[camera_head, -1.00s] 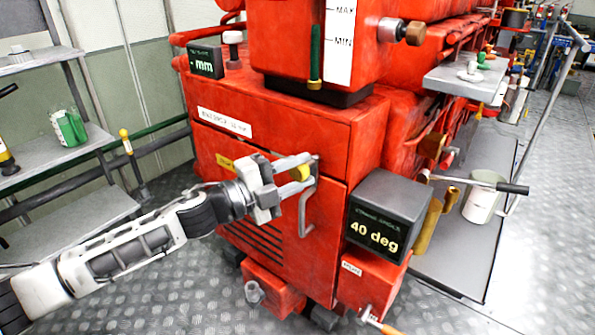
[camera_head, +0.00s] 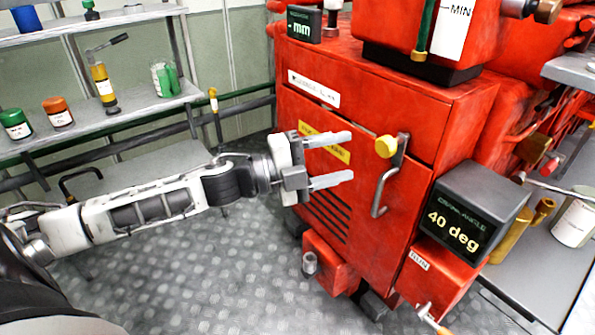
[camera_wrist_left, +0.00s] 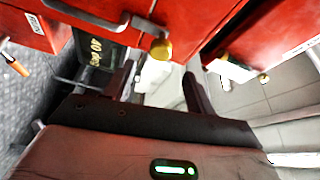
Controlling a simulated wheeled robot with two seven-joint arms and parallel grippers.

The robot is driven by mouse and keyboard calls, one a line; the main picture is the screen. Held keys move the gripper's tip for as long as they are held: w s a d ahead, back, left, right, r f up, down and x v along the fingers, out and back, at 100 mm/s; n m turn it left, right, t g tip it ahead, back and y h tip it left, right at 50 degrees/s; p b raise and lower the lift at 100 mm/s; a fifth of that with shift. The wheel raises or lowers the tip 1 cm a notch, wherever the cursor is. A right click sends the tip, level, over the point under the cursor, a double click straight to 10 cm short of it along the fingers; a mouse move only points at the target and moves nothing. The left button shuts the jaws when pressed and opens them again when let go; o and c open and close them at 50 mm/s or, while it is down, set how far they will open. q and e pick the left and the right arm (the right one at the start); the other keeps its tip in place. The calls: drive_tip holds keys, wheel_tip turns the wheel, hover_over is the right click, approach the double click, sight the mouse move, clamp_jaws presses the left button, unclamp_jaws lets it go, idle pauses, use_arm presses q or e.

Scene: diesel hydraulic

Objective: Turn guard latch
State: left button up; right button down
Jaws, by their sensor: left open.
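The guard latch shows as a round yellow knob (camera_head: 386,146) with a short grey bar at the upper right of the red cabinet door (camera_head: 365,185). It also shows in the left wrist view (camera_wrist_left: 161,49). A grey curved handle (camera_head: 383,192) hangs just below the knob. My left gripper (camera_head: 345,160) is open and empty, its two fingers pointing right toward the door. The knob lies a little beyond the fingertips, apart from them, nearer the upper finger's level. My right gripper is not in view.
A yellow label (camera_head: 325,146) and vent slots are on the door. A black display box (camera_head: 470,218) reading 40 deg juts out at right. Shelves (camera_head: 110,120) with bottles and jars stand at left. The patterned floor (camera_head: 210,270) below my arm is clear.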

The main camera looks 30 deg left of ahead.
use_arm(q)
drive_tip(key=v, duration=0.7)
drive_tip(key=shift+r, duration=0.15)
idle(0.4)
drive_tip(key=s+d+f+n+t+y, duration=0.1)
drive_tip(key=s+f+n+y, duration=0.1)
drive_tip(key=f+n+y, duration=0.35)
drive_tip(key=s+d+f+n+y, duration=0.1)
drive_tip(key=s+f+n+y, duration=0.1)
drive_tip(key=f+n, duration=0.65)
drive_tip(key=s+d+f+n+g+y, duration=0.2)
drive_tip(key=s+d+f+n+g, duration=0.2)
drive_tip(key=s+d+f+n, duration=0.4)
wheel_tip(320, 180, down, 2)
drive_tip(key=d, duration=0.2)
drive_tip(key=shift+d+g+p, duration=0.3)
drive_tip(key=shift+d+p, duration=0.1)
drive_tip(key=shift+w, duration=0.1)
